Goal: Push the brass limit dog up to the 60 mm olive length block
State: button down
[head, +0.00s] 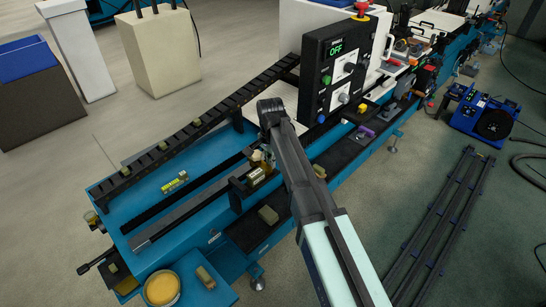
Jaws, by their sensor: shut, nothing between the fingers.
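My gripper (262,160) points down over the teal bed beside the dark rails, under the bent end of my arm. It is small and partly hidden by my wrist; it is shut and holds nothing. A small brass-coloured piece (255,176) sits on a dark carriage on the rail just below the gripper; it looks like the limit dog. I cannot tell whether the fingers touch it. An olive-tan block (268,214) lies on the black front shelf. Another tan block (320,171) lies farther along, right of my arm. I cannot tell which block is the 60 mm one.
A yellow-green level (175,183) lies on the teal bed. A black cable chain (190,132) runs behind it. A control panel (337,75) reading OFF stands at the right. A yellow round tin (161,288) and a tan piece (205,277) sit at the near end.

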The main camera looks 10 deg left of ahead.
jog(key=shift+s+a, duration=0.85)
jog(key=shift+s, duration=0.3)
jog(key=shift+w, duration=0.1)
jog(key=shift+w+d+p, duration=0.3)
jog(key=shift+w+d, duration=0.15)
jog(key=shift+w, duration=0.1)
jog(key=shift+r+p, duration=2.2)
jog(key=shift+r, duration=1.35)
